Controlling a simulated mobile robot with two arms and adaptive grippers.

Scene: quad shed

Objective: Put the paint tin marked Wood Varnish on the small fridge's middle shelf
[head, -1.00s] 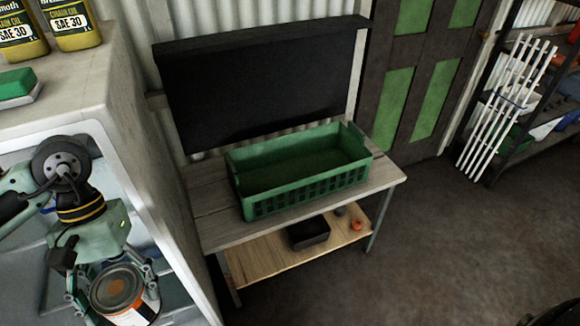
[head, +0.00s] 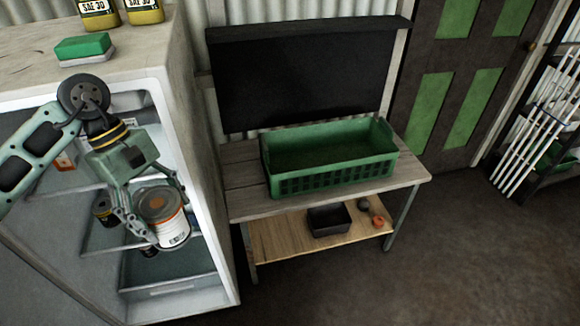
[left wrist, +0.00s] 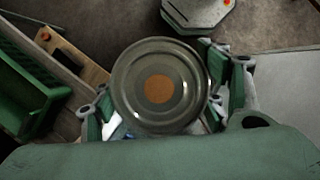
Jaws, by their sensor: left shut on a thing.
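My left gripper (head: 155,208) is shut on a paint tin (head: 174,233), holding it upright at the front of the open small fridge (head: 206,205). The tin has a grey metal lid with an orange-brown disc and a white label; its small print is not readable. In the left wrist view, the tin's lid (left wrist: 158,88) sits between the fingers. The fridge has pale shelves and a clear bottom drawer (head: 168,292). My arm and the tin hide part of its inside, including much of the shelves. My right gripper is not in view.
A dark tin (head: 103,208) stands inside the fridge, left of my gripper. A green sponge (head: 82,46) and yellow oil bottles (head: 145,9) are on the fridge top. A workbench (head: 243,201) with a green crate (head: 330,178) stands to the right. Open floor lies right of it.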

